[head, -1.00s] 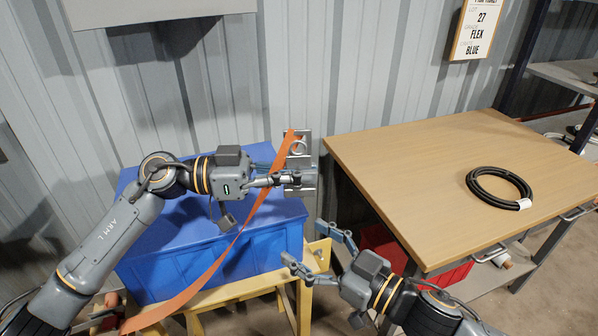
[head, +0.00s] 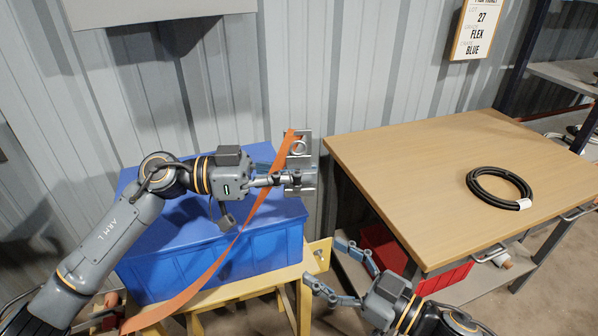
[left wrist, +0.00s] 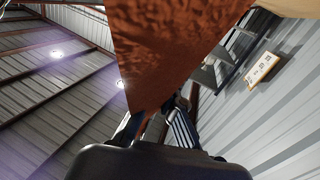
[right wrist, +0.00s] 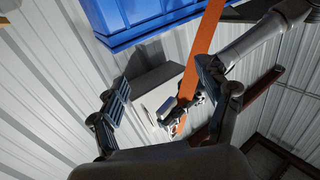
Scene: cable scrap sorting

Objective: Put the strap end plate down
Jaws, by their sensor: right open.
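The strap end plate (head: 302,163) is a metal plate with a ring, upright in the air beside the blue box's right rear corner. The orange strap (head: 243,230) runs from it down to the lower left, across the box. My left gripper (head: 293,178) appears shut on the plate; its fingertips are partly hidden. In the left wrist view the strap (left wrist: 170,45) fills the middle and covers the plate. My right gripper (head: 325,268) is open and empty, below and right of the plate. The right wrist view shows its spread fingers (right wrist: 165,100) with the strap (right wrist: 203,48) beyond.
The lidded blue box (head: 210,262) stands on a yellow stand (head: 250,287). At right is a wooden table (head: 420,165) with a black cable coil (head: 482,190); most of its top is clear. A red bin (head: 440,279) sits below. A corrugated wall closes the back.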

